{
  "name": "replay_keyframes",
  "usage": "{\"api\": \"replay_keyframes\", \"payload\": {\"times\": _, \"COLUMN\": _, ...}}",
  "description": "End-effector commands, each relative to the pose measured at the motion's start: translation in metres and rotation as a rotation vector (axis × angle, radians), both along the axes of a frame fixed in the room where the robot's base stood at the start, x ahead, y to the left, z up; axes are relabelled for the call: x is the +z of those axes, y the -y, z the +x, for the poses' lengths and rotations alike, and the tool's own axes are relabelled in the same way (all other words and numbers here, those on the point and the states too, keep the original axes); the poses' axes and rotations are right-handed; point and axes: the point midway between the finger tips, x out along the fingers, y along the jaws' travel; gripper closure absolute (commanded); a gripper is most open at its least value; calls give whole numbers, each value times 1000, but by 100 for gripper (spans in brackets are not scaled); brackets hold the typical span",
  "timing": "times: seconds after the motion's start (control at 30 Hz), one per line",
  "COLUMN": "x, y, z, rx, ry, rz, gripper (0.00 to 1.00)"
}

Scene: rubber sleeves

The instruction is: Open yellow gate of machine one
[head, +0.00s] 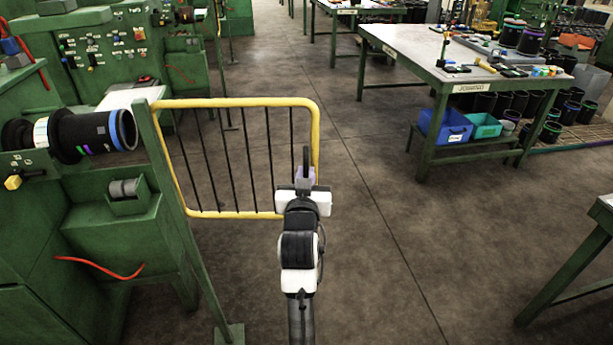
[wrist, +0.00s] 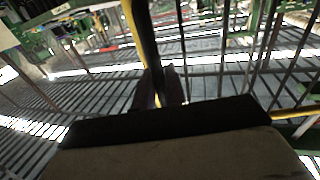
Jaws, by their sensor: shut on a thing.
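The yellow gate (head: 225,103) is a yellow tube frame with thin dark vertical bars. It hangs from a green post (head: 176,200) beside the green machine (head: 110,225) on the left and reaches out to the right over the floor. My gripper (head: 305,172) is at the free right end of the gate. In the wrist view the fingers (wrist: 160,88) are shut around the yellow tube (wrist: 131,22) of the gate. The exact contact is partly dark in that view and partly hidden by my wrist in the head view.
A black sleeve with a blue ring (head: 95,133) sits on the machine at the left. A green table (head: 430,50) with blue bin (head: 443,126) below stands at the upper right. Another table edge (head: 590,240) is at the lower right. The floor between is clear.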

Motion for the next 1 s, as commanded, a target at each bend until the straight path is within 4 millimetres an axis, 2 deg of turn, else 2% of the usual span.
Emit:
{"api": "replay_keyframes", "payload": {"times": 0.47, "x": 0, "y": -1, "z": 0, "rx": 1, "ry": 1, "rz": -1, "gripper": 100}}
{"api": "replay_keyframes", "payload": {"times": 0.5, "x": 0, "y": -1, "z": 0, "rx": 1, "ry": 1, "rz": -1, "gripper": 82}}
{"api": "replay_keyframes", "payload": {"times": 0.6, "x": 0, "y": -1, "z": 0, "rx": 1, "ry": 1, "rz": -1, "gripper": 71}}
{"api": "replay_keyframes", "payload": {"times": 1.0, "x": 0, "y": -1, "z": 0, "rx": 1, "ry": 0, "rz": 0, "gripper": 71}}
